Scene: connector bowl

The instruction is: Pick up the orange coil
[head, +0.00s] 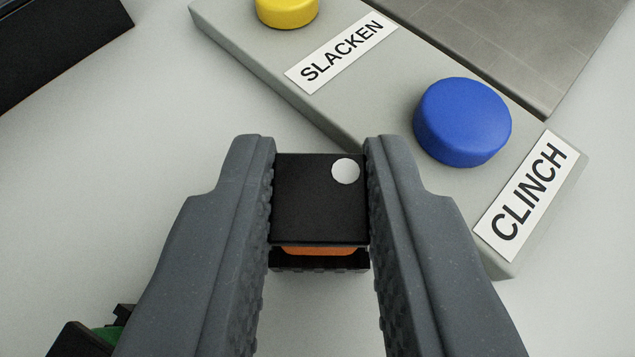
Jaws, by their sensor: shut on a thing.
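The orange coil (318,251) is between the fingers of my gripper (320,200). Only a thin orange band of it shows, under a square black top plate (312,205) with a white dot near its far right corner. A black lower edge shows below the orange band. My gripper is shut on the coil, with a ridged finger pad against its left and right sides. The picture does not clearly show whether the coil is off the surface.
A grey panel (375,95) lies ahead, with a yellow button (287,10) labelled SLACKEN and a blue button (462,122) labelled CLINCH. A metal plate (500,40) is behind it. A black object (55,45) is at upper left, a black-and-green part (95,335) at lower left.

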